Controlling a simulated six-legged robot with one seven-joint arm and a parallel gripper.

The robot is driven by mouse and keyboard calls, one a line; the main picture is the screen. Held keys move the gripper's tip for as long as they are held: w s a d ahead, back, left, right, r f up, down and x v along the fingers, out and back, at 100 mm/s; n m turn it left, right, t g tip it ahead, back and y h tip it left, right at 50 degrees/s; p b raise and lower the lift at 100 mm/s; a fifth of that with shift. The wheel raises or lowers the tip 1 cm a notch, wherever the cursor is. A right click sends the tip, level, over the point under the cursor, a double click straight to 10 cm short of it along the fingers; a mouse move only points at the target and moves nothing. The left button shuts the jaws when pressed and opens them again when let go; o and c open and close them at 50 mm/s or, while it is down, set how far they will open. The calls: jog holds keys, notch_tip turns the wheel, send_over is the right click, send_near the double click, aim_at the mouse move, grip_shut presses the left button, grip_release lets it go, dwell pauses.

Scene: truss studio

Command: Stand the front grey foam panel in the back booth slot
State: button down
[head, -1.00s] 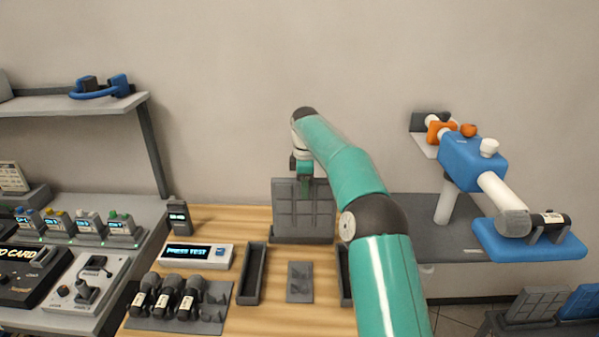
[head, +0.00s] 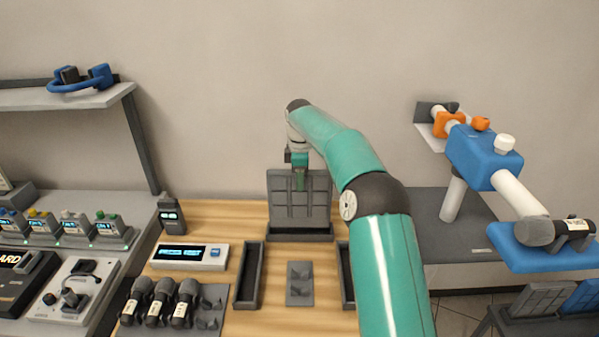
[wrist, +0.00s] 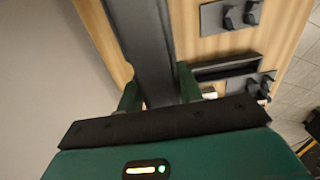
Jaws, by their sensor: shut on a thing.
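The grey foam panel (head: 315,200), with a grid of squares on its face, stands upright at the back of the wooden table. My gripper (head: 300,178) is shut on its upper edge from above. In the wrist view the panel (wrist: 145,45) runs edge-on between the two green fingers of my gripper (wrist: 160,90). The back booth slot (head: 300,236) is a dark grey trough right at the panel's lower edge. Its front wall shows below the panel. I cannot tell whether the panel's bottom is inside the trough or just above it.
Two side troughs (head: 249,275) (head: 345,272) flank a small grey plate (head: 300,284). A display box (head: 188,256) and several dark microphones (head: 160,303) are at left. A blue camera-like device (head: 485,157) stands at right. Grey (head: 540,298) and blue (head: 583,297) panels lean lower right.

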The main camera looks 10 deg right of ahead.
aim_at(300, 200)
jog(key=shift+f, duration=1.85)
jog(key=shift+w, duration=0.1)
jog(key=shift+f, duration=0.6)
jog(key=c, duration=1.2)
grip_release()
